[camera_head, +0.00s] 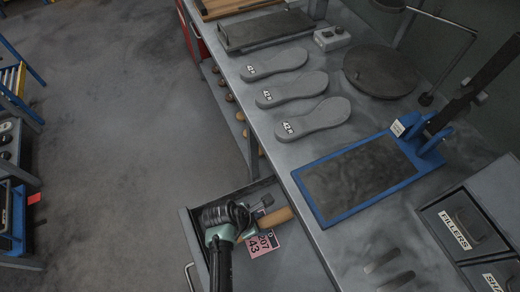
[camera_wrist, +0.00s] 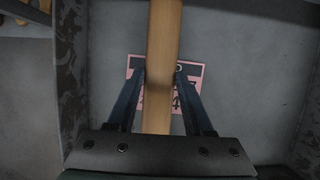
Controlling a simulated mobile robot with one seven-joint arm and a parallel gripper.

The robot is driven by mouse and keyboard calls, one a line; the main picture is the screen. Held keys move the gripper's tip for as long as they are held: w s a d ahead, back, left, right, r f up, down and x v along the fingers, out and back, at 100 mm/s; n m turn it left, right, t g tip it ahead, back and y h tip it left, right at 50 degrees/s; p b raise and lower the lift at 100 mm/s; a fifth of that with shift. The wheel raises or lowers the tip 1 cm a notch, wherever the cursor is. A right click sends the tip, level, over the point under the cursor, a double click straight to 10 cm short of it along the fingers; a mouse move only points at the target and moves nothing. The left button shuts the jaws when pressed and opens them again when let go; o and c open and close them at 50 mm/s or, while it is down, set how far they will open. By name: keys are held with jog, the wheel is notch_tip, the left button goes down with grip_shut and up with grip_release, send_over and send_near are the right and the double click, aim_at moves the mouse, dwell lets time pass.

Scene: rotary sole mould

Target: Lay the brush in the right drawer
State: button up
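The brush (camera_head: 276,218) shows as a pale wooden handle inside the open drawer (camera_head: 190,222) under the bench. In the wrist view the handle (camera_wrist: 163,40) runs straight up the picture between my two fingers. My gripper (camera_head: 250,226) is down within the drawer's outline, and both fingertips (camera_wrist: 161,78) appear to press against the handle's sides. My gripper hides part of the brush, and I cannot make out its bristles. I cannot tell whether the brush rests on the drawer floor or hangs just above it.
A pink numbered card (camera_head: 262,243) lies under the handle. On the bench (camera_head: 300,160) are several grey soles (camera_head: 313,119), a blue-framed plate (camera_head: 358,178), a round dark disc (camera_head: 380,71) and labelled drawer boxes (camera_head: 462,228).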

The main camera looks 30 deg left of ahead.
jog(key=o, duration=0.4)
jog(key=shift+c, duration=0.2)
